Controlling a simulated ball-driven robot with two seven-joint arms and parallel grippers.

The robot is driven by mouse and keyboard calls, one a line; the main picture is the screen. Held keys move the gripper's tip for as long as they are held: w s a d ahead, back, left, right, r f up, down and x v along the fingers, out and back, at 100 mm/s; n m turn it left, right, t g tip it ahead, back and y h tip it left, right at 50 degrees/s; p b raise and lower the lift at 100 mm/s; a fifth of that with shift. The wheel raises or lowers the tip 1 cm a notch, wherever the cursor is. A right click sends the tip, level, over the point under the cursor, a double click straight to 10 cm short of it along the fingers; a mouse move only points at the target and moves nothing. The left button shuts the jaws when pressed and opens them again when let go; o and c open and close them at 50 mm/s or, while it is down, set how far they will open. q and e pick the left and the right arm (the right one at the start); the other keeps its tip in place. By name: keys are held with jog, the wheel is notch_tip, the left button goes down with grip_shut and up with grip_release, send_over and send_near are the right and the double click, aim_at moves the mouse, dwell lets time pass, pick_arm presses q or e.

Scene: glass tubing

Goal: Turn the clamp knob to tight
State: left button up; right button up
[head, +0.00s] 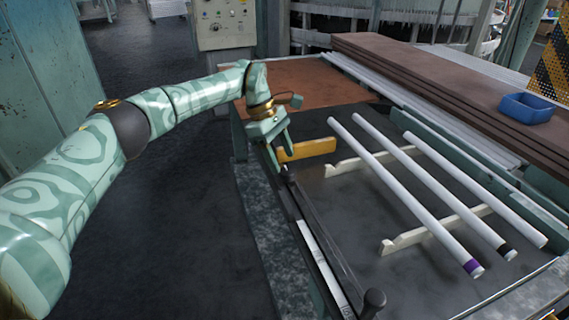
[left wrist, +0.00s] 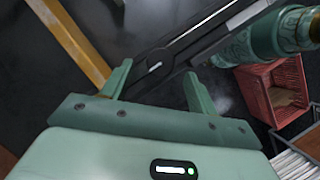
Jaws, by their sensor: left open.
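My left gripper (head: 279,154) is at the far end of a long dark rail (head: 322,241), beside a yellow bar (head: 307,149). It is open, and nothing shows clasped between its fingers. In the left wrist view the two spread fingers (left wrist: 158,72) point toward the dark rail (left wrist: 172,58), which has a pale mark on it. A black round knob (head: 374,299) stands at the rail's near end, well apart from the gripper. I cannot tell whether it is the clamp knob, and no tight mark is readable. My right gripper is not in view.
Three white tubes (head: 410,195) lie across pale notched supports (head: 402,242) on the dark bench, right of the rail. Brown boards (head: 430,75) and a blue tray (head: 526,107) are behind. A red basket (left wrist: 272,88) shows in the left wrist view.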

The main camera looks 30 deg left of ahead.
pick_arm(q)
jog(key=p+v, duration=0.2)
jog(key=v, duration=1.1)
jog(key=shift+d+f, duration=0.15)
